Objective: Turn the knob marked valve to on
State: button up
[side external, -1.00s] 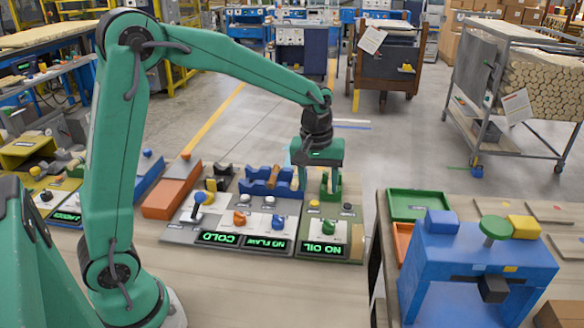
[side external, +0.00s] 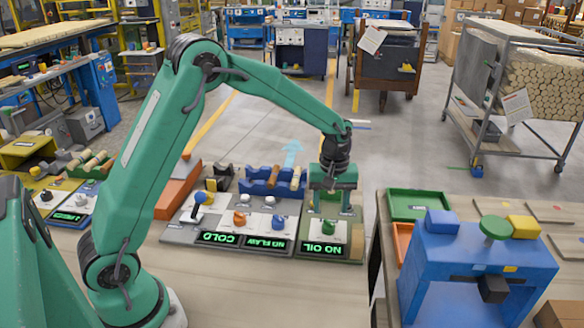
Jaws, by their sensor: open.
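A green panel (side external: 308,236) stands at the right end of a row of control panels, with a lit display (side external: 321,249) reading NO OIL.
Left of the green panel are an orange knob (side external: 239,218), a blue knob (side external: 278,222) and a blue-topped lever (side external: 199,198). Blue cradles (side external: 262,187) hold wood pieces behind. A blue machine (side external: 470,262) and green tray (side external: 418,204) stand right. The bench front is clear.

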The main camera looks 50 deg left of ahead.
aim_at(329, 222)
jog(key=shift+f, duration=3.15)
jog(key=c, duration=1)
